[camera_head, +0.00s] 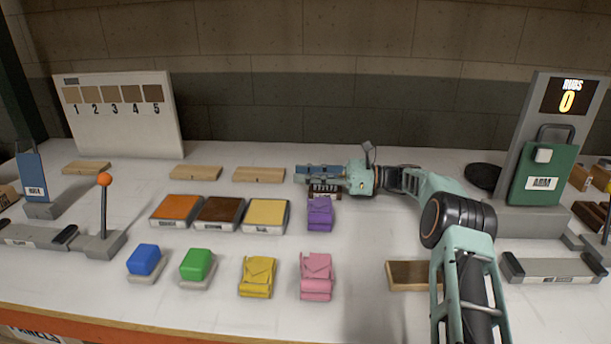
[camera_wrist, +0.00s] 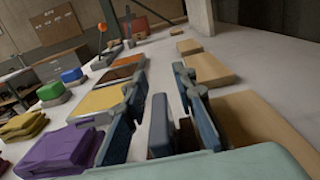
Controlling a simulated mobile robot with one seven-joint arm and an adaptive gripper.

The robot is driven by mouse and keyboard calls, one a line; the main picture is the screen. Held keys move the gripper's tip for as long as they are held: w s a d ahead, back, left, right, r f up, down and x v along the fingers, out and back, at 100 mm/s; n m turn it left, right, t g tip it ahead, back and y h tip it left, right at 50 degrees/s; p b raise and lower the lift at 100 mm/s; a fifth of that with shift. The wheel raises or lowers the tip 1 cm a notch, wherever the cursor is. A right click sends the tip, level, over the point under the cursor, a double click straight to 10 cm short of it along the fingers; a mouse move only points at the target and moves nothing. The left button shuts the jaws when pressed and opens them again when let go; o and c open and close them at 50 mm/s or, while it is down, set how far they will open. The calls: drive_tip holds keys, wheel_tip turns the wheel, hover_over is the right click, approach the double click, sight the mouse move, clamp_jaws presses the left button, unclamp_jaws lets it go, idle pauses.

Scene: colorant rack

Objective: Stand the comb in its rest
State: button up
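My gripper (camera_head: 302,173) points left, low over the table's back middle. In the wrist view its two blue fingers (camera_wrist: 160,90) are spread apart. A small dark brown and grey upright piece (camera_wrist: 159,128) stands between them, with visible room at least on the left. In the head view a dark brown piece with a row of pale marks (camera_head: 325,188) shows just below the fingers. It may be the comb or its rest; I cannot tell the two apart. The fingers hide its upper part.
A purple folded cloth (camera_head: 320,213) lies close in front of my gripper. Wooden blocks (camera_head: 258,174) line the back. Orange, brown and yellow trays (camera_head: 265,216) lie left. Yellow and pink cloths (camera_head: 317,276) lie nearer the front. A lever with an orange knob (camera_head: 104,180) stands left.

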drive_tip(key=d, duration=1.2)
